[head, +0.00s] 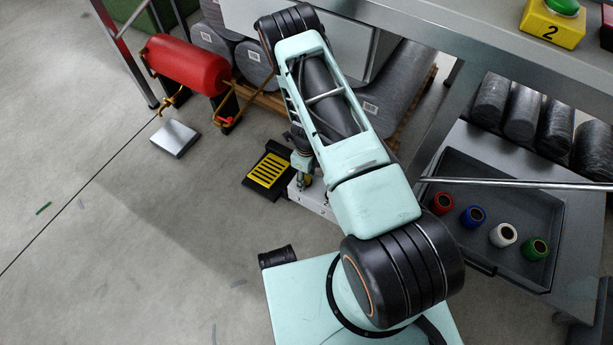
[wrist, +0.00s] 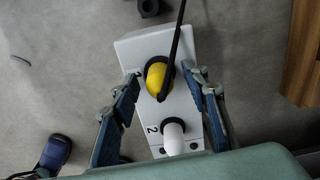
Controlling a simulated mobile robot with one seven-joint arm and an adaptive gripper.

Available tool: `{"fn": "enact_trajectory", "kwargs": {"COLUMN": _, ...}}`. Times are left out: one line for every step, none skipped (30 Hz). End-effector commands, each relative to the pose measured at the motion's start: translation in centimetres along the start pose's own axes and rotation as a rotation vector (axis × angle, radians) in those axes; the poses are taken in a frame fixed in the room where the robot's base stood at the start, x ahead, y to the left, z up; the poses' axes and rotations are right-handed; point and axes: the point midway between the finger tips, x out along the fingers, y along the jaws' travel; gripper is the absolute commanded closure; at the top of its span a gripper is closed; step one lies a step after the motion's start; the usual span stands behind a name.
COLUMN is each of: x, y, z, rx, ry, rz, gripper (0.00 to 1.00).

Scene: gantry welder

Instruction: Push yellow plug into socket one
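A white socket box (wrist: 137,48) lies below my gripper in the wrist view. A yellow plug (wrist: 155,76) sits at the upper dark-ringed socket, with a dark cable crossing over it. Whether it is fully seated I cannot tell. A white plug (wrist: 173,137) stands at the lower socket, beside a printed "2". My gripper (wrist: 162,84) is open, its blue-grey fingers on either side of the box and apart from the yellow plug. In the head view, the white box (head: 314,199) shows partly behind my arm, and the gripper is mostly hidden.
A yellow-and-black striped pad (head: 268,170) lies left of the box. A red cylinder (head: 187,65) and a grey metal block (head: 174,138) are further left. A dark tray (head: 510,196) with red, blue, white and green pieces is at right. The floor at left is largely clear.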

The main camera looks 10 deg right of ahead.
Motion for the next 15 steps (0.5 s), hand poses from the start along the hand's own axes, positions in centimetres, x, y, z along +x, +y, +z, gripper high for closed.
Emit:
{"fn": "enact_trajectory", "kwargs": {"x": 0.0, "y": 0.0, "z": 0.0, "rx": 0.0, "ry": 0.0, "rz": 0.0, "gripper": 0.58}}
{"fn": "enact_trajectory", "kwargs": {"x": 0.0, "y": 0.0, "z": 0.0, "rx": 0.0, "ry": 0.0, "rz": 0.0, "gripper": 0.58}}
{"fn": "enact_trajectory", "kwargs": {"x": 0.0, "y": 0.0, "z": 0.0, "rx": 0.0, "ry": 0.0, "rz": 0.0, "gripper": 0.58}}
{"fn": "enact_trajectory", "kwargs": {"x": -0.1, "y": 0.0, "z": 0.0, "rx": 0.0, "ry": 0.0, "rz": 0.0, "gripper": 0.58}}
{"fn": "enact_trajectory", "kwargs": {"x": -0.1, "y": 0.0, "z": 0.0, "rx": 0.0, "ry": 0.0, "rz": 0.0, "gripper": 0.58}}
{"fn": "enact_trajectory", "kwargs": {"x": -0.3, "y": 0.0, "z": 0.0, "rx": 0.0, "ry": 0.0, "rz": -0.001, "gripper": 0.58}}
{"fn": "enact_trajectory", "kwargs": {"x": -0.5, "y": -0.1, "z": 0.1, "rx": 0.0, "ry": -0.001, "rz": -0.001, "gripper": 0.58}}
{"fn": "enact_trajectory", "kwargs": {"x": -0.8, "y": -0.1, "z": 0.1, "rx": 0.0, "ry": -0.001, "rz": -0.001, "gripper": 0.58}}
{"fn": "enact_trajectory", "kwargs": {"x": -1.2, "y": -0.1, "z": 0.1, "rx": 0.0, "ry": -0.001, "rz": -0.002, "gripper": 0.58}}
{"fn": "enact_trajectory", "kwargs": {"x": -1.6, "y": -0.1, "z": 0.1, "rx": 0.0, "ry": -0.001, "rz": -0.002, "gripper": 0.58}}
{"fn": "enact_trajectory", "kwargs": {"x": -2.1, "y": -0.1, "z": 0.1, "rx": 0.0, "ry": -0.001, "rz": -0.003, "gripper": 0.58}}
{"fn": "enact_trajectory", "kwargs": {"x": -2.7, "y": -0.1, "z": 0.1, "rx": 0.0, "ry": -0.001, "rz": -0.002, "gripper": 0.58}}
{"fn": "enact_trajectory", "kwargs": {"x": -3.3, "y": -0.1, "z": 0.1, "rx": 0.0, "ry": -0.002, "rz": -0.003, "gripper": 0.58}}
{"fn": "enact_trajectory", "kwargs": {"x": -3.9, "y": -0.1, "z": 0.1, "rx": -0.001, "ry": -0.002, "rz": -0.003, "gripper": 0.58}}
{"fn": "enact_trajectory", "kwargs": {"x": -4.6, "y": -0.1, "z": 0.1, "rx": -0.001, "ry": -0.002, "rz": -0.002, "gripper": 0.58}}
